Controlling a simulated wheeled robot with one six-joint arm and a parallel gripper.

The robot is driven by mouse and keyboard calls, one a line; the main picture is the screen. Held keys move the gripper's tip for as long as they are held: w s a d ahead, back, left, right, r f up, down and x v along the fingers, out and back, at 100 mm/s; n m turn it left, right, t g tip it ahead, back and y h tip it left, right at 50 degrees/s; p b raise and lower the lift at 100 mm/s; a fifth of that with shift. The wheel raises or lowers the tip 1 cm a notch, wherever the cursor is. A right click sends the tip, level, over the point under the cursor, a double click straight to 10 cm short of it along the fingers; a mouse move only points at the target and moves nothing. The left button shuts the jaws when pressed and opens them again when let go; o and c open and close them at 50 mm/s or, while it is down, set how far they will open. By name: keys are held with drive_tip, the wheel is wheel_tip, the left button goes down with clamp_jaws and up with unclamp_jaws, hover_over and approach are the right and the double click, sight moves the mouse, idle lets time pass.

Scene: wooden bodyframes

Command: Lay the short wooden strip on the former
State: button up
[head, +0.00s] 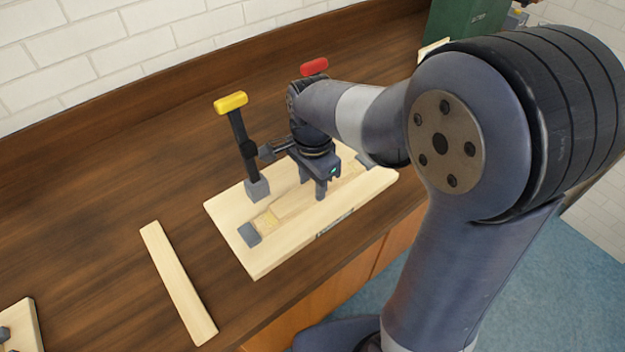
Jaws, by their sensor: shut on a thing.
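The former (233,238) is a pale wooden board on the bench, with a grey block (249,235) near its left end and a yellow-handled clamp (231,104) standing at its back. My gripper (313,188) points down over the middle of the former. Its jaws are shut on the short wooden strip (290,207), a pale piece that runs along the former beneath the fingers. I cannot tell whether the strip touches the former. My arm and gripper hide part of the former's right side and most of a red-handled clamp (314,66).
A longer loose wooden strip (180,285) lies on the bench left of the former. Part of another wooden piece with dark fittings (22,325) shows at the lower left corner. A green box (468,28) stands at the back right. The bench's left middle is clear.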

drive_tip(key=o, duration=1.1)
wheel_tip(320, 180, up, 11)
drive_tip(key=shift+f, duration=0.1)
wheel_tip(320, 180, down, 11)
drive_tip(key=shift+r, duration=0.3)
idle(0.4)
drive_tip(key=shift+r, duration=0.1)
